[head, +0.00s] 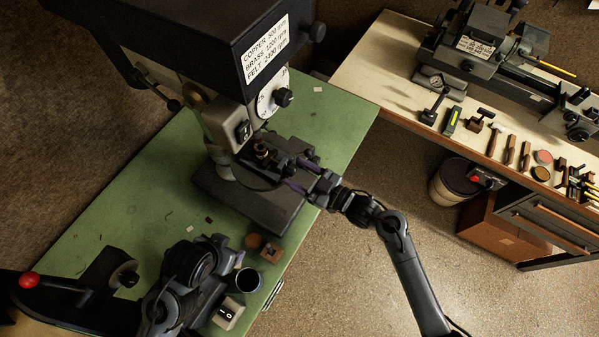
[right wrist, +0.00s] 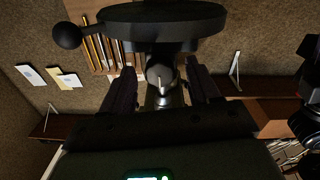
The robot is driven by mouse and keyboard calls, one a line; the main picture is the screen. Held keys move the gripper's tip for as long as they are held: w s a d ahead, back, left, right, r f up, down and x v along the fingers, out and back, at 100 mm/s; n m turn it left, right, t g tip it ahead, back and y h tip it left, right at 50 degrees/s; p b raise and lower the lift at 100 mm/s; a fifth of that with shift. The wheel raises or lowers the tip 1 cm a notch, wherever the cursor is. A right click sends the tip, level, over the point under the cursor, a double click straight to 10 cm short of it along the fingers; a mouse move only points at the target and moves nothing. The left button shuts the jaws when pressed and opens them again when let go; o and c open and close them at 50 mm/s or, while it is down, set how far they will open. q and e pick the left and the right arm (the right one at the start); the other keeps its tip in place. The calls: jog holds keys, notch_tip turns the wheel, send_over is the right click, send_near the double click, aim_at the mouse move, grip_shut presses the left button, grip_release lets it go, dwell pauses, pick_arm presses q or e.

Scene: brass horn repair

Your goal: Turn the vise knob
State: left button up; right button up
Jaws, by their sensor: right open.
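The grey vise (head: 250,200) sits on the drill press base on the green bench, with a small brass-coloured part (head: 262,150) in its upper area. My right gripper (head: 298,176) is at the vise's right side, its two fingers spread and pointing toward it. In the right wrist view my right gripper (right wrist: 161,88) is open, with a finger on each side of a metal shaft or knob (right wrist: 160,80). A gap shows beside each finger. The vise knob itself is mostly hidden by the gripper in the head view. My left arm (head: 185,285) is at the lower left; its fingers are not clear.
The drill press head (head: 190,40) overhangs the vise. A dark cup (head: 248,281), a switch box (head: 228,313) and a red-knobbed lever (head: 30,280) are near the bench front. A second bench (head: 400,65) with tools stands at right, across open floor.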

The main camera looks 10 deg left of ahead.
jog(key=c, duration=1)
jog(key=shift+c, duration=0.2)
jog(key=shift+m, duration=0.3)
jog(key=m+p, duration=0.3)
jog(key=m, duration=0.3)
jog(key=shift+m, duration=0.3)
